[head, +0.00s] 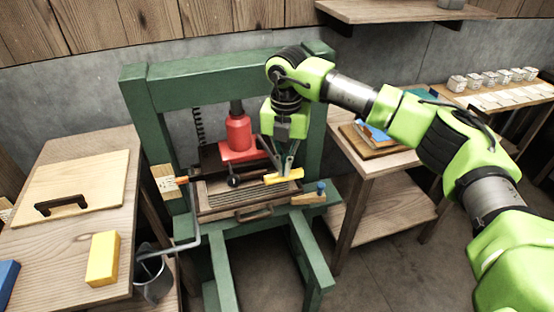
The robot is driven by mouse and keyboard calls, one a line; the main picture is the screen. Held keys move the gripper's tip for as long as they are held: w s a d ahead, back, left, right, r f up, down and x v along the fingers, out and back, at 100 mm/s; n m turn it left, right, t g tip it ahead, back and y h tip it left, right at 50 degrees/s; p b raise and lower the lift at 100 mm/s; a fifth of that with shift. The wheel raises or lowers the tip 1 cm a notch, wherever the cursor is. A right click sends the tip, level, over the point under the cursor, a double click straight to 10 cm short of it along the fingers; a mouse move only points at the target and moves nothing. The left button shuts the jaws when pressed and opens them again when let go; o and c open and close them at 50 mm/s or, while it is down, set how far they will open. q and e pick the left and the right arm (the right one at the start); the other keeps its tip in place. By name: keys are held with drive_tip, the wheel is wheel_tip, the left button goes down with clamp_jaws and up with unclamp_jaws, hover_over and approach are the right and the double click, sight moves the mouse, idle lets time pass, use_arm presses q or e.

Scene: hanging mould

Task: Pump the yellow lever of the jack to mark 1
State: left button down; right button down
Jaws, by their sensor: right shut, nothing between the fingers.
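The red jack (237,138) stands in the green press frame (221,75), behind a slatted wooden tray (220,200). The yellow lever (285,176) lies low at the front right of the jack, slightly tilted. My right gripper (287,172) points down from above, with its fingertips at the lever. The fingers are shut with nothing between them; whether they touch the lever I cannot tell. A small wooden plate with an orange pointer (181,180) is on the left post; its marks are too small to read. My left gripper is not in view.
A table at left carries a board with a black handle (62,203) and a yellow block (103,258). A metal bucket (152,277) stands beside the frame. A grey crank rod (185,243) sticks out in front. A table (372,166) stands at right.

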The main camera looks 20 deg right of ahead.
sight(284, 179)
wheel_tip(284, 179, down, 6)
drive_tip(key=b, duration=0.3)
drive_tip(key=shift+r, duration=0.55)
wheel_tip(284, 179, up, 6)
drive_tip(key=p, duration=0.4)
drive_tip(key=shift+r, duration=0.15)
wheel_tip(284, 179, up, 6)
drive_tip(key=p, duration=0.3)
